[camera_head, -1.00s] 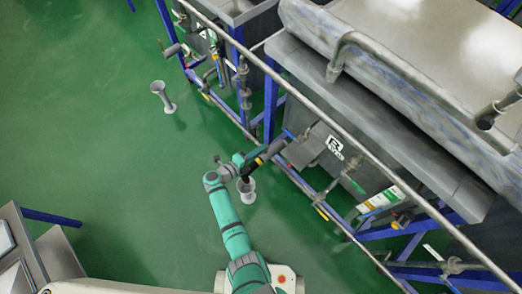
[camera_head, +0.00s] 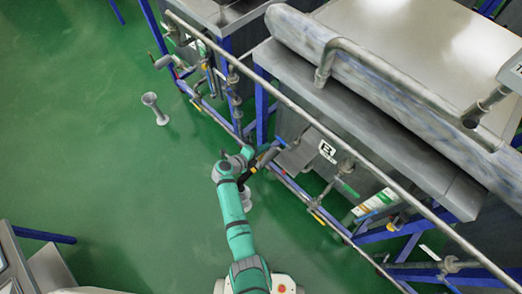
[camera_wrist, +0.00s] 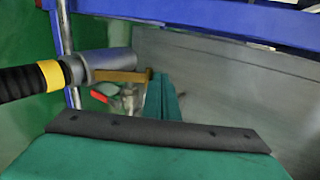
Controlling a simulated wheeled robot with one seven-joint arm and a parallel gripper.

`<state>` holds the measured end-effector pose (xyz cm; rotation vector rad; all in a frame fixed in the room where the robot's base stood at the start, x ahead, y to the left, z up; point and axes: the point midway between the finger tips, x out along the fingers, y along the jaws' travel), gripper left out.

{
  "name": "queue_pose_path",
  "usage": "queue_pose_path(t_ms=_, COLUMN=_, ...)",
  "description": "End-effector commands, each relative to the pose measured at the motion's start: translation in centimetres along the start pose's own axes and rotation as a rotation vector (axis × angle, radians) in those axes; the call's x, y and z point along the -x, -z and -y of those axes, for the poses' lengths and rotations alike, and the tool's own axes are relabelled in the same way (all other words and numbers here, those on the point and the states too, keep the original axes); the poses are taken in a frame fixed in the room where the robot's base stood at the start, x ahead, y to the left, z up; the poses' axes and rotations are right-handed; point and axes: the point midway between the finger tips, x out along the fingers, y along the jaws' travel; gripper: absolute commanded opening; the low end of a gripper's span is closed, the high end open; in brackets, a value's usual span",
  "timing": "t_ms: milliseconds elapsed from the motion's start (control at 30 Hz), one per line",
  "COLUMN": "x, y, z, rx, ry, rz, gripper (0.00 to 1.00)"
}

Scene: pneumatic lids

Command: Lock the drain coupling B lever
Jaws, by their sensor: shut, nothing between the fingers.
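My gripper (camera_wrist: 162,97) is shut and empty, its two teal fingers together in the middle of the wrist view. Just left of it is a grey cylindrical coupling body (camera_wrist: 108,63) on a black ribbed hose with a yellow band (camera_wrist: 52,74). A tan bar (camera_wrist: 120,75) lies along the lower side of the coupling, its end close to my fingers; I cannot tell whether they touch. A red-ended handle (camera_wrist: 101,93) and a silver fitting show below it. I cannot tell for sure which piece is the lever. In the head view the black hose (camera_head: 266,158) is beside my wrist, near a B sign (camera_head: 327,151).
A long rail (camera_head: 300,112) runs along the front of the grey tanks. Blue frame legs (camera_head: 262,110) and a grey panel (camera_wrist: 235,85) stand close to my gripper. A pale flared stand (camera_head: 155,108) is on the open green floor at left; another is partly hidden by my arm.

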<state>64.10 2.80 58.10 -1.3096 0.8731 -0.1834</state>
Motion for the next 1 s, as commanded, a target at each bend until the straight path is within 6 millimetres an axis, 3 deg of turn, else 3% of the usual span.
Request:
queue_pose_path(t_ms=300, x=-1.7, y=0.0, z=0.1, rx=0.0, ry=0.001, rz=0.0, gripper=0.0)
queue_pose_path(t_ms=1000, x=-1.8, y=0.0, z=0.1, rx=0.0, ry=0.001, rz=0.0, gripper=0.0)
